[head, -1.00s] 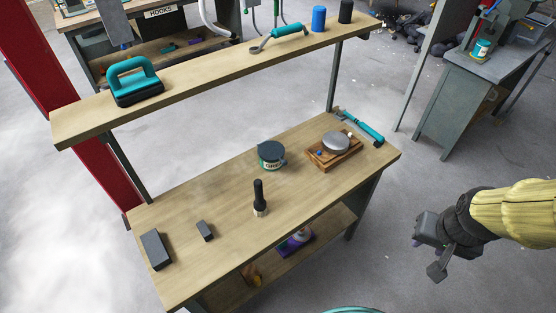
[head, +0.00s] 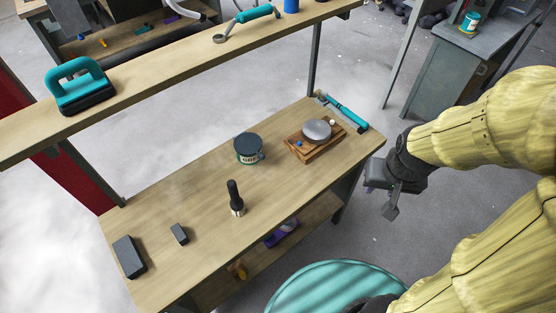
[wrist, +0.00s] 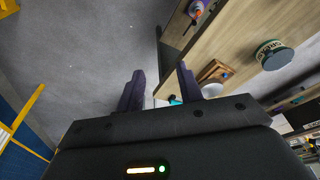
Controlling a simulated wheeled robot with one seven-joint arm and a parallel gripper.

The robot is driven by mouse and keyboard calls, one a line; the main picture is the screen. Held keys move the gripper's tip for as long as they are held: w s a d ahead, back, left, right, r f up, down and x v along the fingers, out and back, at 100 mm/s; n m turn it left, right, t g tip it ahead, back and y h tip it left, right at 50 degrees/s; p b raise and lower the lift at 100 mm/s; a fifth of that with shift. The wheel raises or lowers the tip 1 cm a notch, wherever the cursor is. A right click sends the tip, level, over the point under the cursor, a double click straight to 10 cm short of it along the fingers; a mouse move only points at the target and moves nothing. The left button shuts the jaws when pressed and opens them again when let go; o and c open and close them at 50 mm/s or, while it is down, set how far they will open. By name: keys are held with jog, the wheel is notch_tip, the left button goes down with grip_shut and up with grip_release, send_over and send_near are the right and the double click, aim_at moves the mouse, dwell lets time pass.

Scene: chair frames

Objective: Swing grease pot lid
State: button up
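The grease pot (head: 249,158) stands upright on the workbench, a pale, labelled tub. Its dark round lid (head: 247,144) lies across the top; I cannot tell whether it is fully closed. In the wrist view, the pot (wrist: 269,48) and its lid (wrist: 278,60) are at the upper right, beyond my fingers. My gripper (head: 382,196) is off the bench's right end, well apart from the pot. In the wrist view, my gripper's (wrist: 160,88) two dark fingers are spread with nothing between them.
A wooden block with a grey round top (head: 317,130) and a teal-handled tool (head: 347,116) lie right of the pot. A black flashlight-like object (head: 235,199) stands in front. A raised shelf (head: 165,70) runs behind the pot. The bench top (head: 180,198) is clear around the pot.

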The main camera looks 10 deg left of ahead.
jog(key=w+a+f+n+t+y+p, duration=0.1)
jog(key=w+a+f+n+p, duration=0.15)
jog(key=w+a, duration=0.3)
jog(key=w+a+f+n+t+y+p, duration=0.1)
jog(key=w+a+f+n+t, duration=0.2)
jog(key=w, duration=0.4)
jog(key=n+y+p, duration=0.4)
jog(key=n+y, duration=0.1)
jog(key=y, duration=0.2)
send_near(264, 157)
jog(key=shift+a+f+m+t, duration=0.3)
jog(key=shift+a+f, duration=0.1)
jog(key=shift+a, duration=0.25)
jog(key=shift+w+f+b, duration=0.1)
jog(key=shift+w+b, duration=0.05)
jog(key=shift+b, duration=0.15)
jog(key=b+x, duration=0.2)
jog(key=x, duration=0.6)
jog(key=shift+f, duration=0.1)
jog(key=shift+d, duration=0.15)
jog(key=c, duration=0.6)
jog(key=shift+c, duration=0.2)
